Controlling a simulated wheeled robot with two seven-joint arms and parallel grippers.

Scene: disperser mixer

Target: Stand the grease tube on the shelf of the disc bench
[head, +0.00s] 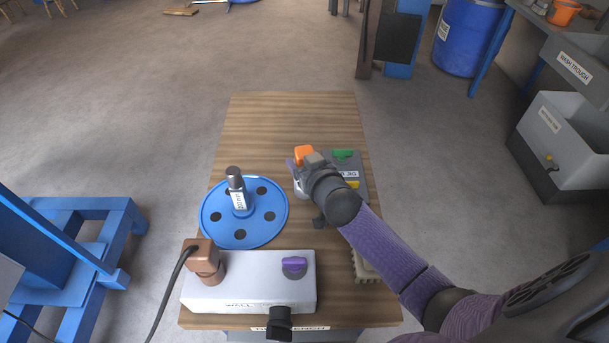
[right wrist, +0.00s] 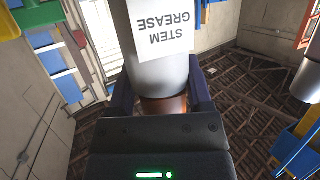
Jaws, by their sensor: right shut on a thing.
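In the right wrist view a grey tube with a white label reading "STEM GREASE" (right wrist: 160,70) has a brown lower end between my right gripper's fingers (right wrist: 163,105). My right gripper is shut on this grease tube. In the head view my right gripper (head: 303,168) is over the right half of a wooden-topped bench (head: 265,115). An orange piece (head: 304,153) shows at the gripper there; I cannot tell whether it belongs to the tube. The wrist and arm hide much of what is below. I cannot make out a shelf. My left gripper is not in view.
A blue disc (head: 270,215) with holes carries a grey labelled upright piece (head: 236,185). A white box (head: 245,285) with a brown plug and purple knob stands at the near edge. A jig plate (head: 352,170) lies under my arm. The bench's far end is clear.

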